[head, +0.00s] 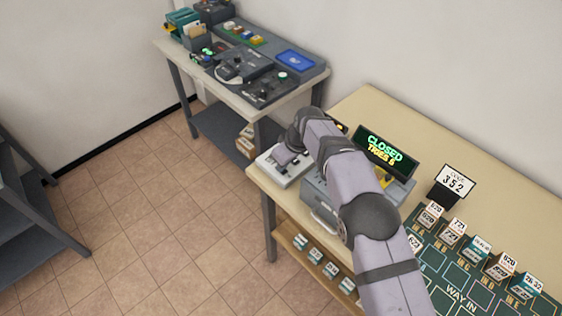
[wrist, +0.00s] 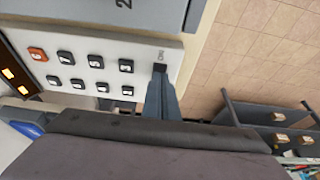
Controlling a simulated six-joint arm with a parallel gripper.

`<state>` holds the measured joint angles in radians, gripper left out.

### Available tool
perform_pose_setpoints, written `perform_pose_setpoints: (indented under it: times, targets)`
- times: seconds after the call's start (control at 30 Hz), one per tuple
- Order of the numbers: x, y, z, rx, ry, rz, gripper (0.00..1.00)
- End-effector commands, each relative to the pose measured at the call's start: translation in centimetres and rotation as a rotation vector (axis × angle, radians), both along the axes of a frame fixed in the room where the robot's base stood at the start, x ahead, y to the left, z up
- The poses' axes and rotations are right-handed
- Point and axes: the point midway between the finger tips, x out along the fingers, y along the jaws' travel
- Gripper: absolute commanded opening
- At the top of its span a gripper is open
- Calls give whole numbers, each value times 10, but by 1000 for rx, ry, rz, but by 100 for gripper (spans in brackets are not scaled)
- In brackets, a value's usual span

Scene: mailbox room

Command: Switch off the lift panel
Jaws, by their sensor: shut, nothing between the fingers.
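My gripper (wrist: 162,80) is shut and empty, its tip at or just over a dark key (wrist: 159,68) on a white keypad (wrist: 85,43). I cannot tell whether it touches. The keypad has several black numbered keys and an orange key (wrist: 37,54). In the head view the white keypad (head: 294,177) lies at the near table's left end, partly hidden under my arm. Dark control panels (head: 268,88) with a lit round button (head: 282,75) stand on the back table. I cannot read a lift label on any panel.
A display (head: 384,152) beside my arm reads "CLOSED" and "TRIES" with an unclear digit. A card (head: 455,183) reads 352. Several numbered boxes (head: 430,217) stand on a green mat at right. A blue screen (head: 295,59) is on the back table. Floor between the tables and grey shelf (head: 30,215) is clear.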

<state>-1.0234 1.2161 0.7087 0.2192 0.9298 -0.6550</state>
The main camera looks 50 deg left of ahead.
Motion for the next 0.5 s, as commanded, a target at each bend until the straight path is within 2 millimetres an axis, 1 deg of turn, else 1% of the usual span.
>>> perform_pose_setpoints:
  times: [0.03, 0.1, 0.5]
  targets:
    - [-1, -7, -7, -18, 7, 0, 0]
    - [-1, -9, -8, -19, 7, 0, 0]
    - [-1, -10, -9, -20, 9, 0, 0]
